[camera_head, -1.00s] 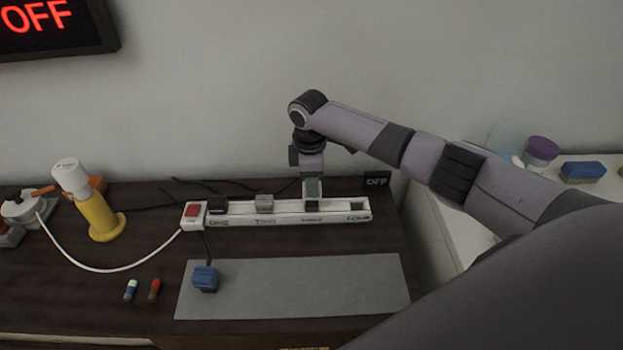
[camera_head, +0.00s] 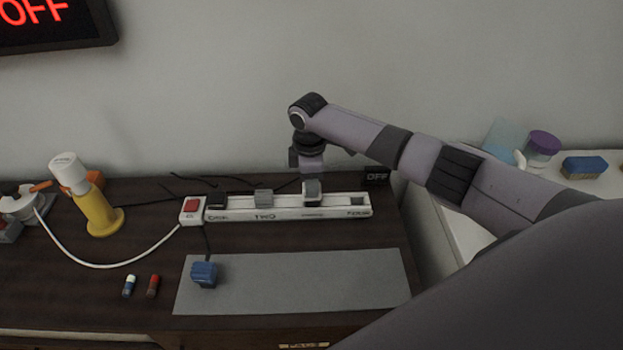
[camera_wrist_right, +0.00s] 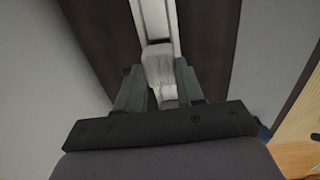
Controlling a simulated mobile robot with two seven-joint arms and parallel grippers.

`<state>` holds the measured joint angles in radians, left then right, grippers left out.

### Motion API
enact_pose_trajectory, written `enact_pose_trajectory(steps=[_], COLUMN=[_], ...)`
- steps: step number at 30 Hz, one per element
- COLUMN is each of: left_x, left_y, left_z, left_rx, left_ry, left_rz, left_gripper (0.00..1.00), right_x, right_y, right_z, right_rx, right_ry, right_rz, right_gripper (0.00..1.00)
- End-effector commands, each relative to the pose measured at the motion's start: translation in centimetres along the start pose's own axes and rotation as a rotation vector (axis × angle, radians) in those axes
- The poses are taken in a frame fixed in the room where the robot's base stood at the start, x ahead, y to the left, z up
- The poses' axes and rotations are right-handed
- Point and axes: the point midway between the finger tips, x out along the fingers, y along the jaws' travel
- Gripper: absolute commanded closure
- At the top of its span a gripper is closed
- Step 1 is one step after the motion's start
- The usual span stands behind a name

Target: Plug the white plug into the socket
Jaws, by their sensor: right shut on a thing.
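The white plug (camera_wrist_right: 158,70) is between the two fingers of my right gripper (camera_wrist_right: 160,90) in the right wrist view, which is shut on it. In the head view the right gripper (camera_head: 312,180) is above the power strip (camera_head: 285,212), and the plug is at the third socket from the left. I cannot tell whether its prongs are in the socket; the contact is hidden. The strip (camera_wrist_right: 153,18) also runs under the plug in the wrist view. My left gripper is not in view.
A black plug (camera_head: 216,199) and a grey plug (camera_head: 264,197) sit at the strip's left sockets, beside a red switch (camera_head: 192,207). A blue plug (camera_head: 204,274) lies on the grey mat (camera_head: 310,285). The mat's right part is clear.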

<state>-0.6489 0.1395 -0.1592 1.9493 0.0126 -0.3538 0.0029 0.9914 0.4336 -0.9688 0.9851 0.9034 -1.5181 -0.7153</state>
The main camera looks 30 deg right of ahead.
Motion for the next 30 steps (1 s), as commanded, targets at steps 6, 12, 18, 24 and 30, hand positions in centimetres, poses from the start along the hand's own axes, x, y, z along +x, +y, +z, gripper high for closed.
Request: enact_pose_trajectory(steps=[6, 12, 18, 24, 30], left_x=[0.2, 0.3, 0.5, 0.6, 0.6], left_y=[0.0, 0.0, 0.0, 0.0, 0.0], left_z=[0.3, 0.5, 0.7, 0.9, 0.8], left_rx=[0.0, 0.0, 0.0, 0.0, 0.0], left_ry=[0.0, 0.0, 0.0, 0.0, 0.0], left_rz=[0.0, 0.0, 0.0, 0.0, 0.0], left_gripper=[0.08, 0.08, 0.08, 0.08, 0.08], right_x=[0.6, 1.1, 1.6, 2.1, 2.0], right_y=[0.0, -0.1, -0.1, -0.1, -0.1], right_z=[-0.1, -0.1, -0.1, -0.1, -0.1], right_rx=[0.0, -0.001, -0.001, -0.001, -0.001], right_ry=[0.001, 0.001, 0.001, 0.001, 0.001], right_rz=[0.0, 0.0, 0.001, 0.001, 0.001], right_gripper=[1.0, 1.0, 1.0, 1.0, 0.33])
